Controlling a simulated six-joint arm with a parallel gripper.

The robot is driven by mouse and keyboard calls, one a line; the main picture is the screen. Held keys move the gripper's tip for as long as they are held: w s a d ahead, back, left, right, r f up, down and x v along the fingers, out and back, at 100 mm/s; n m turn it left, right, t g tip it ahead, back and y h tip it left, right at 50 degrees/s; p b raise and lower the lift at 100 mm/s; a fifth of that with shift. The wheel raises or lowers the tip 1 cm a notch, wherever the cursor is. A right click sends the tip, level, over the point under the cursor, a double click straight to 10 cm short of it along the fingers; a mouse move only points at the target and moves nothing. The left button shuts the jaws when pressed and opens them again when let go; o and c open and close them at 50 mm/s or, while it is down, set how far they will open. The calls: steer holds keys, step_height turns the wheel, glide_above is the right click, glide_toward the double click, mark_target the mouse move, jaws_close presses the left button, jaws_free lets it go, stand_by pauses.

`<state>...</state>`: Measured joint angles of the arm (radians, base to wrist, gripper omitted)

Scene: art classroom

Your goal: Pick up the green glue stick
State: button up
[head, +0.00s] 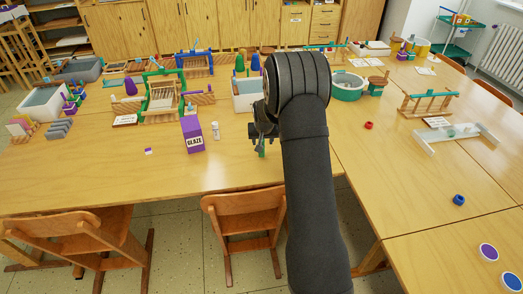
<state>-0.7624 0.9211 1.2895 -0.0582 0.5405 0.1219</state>
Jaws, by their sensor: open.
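My gripper (261,140) hangs down over the long wooden table, left of my dark arm. It is open. A small upright green object (262,149), which looks like the green glue stick, shows at the fingertips. It seems to be between or just behind the fingers; I cannot tell whether they touch it. The fingers and wrist hide part of it, and my arm covers the table to its right.
A purple box marked GLAZE (193,134) and a small white bottle (215,131) stand left of my gripper. A white bin (246,103) stands behind it. Wooden racks (162,98) crowd the back left. A red ring (369,125) lies right of my arm. The table's front left is mostly clear.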

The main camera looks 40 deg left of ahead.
steer(key=shift+x, duration=2.8)
steer(key=shift+s+a, duration=0.15)
steer(key=c, duration=1.1)
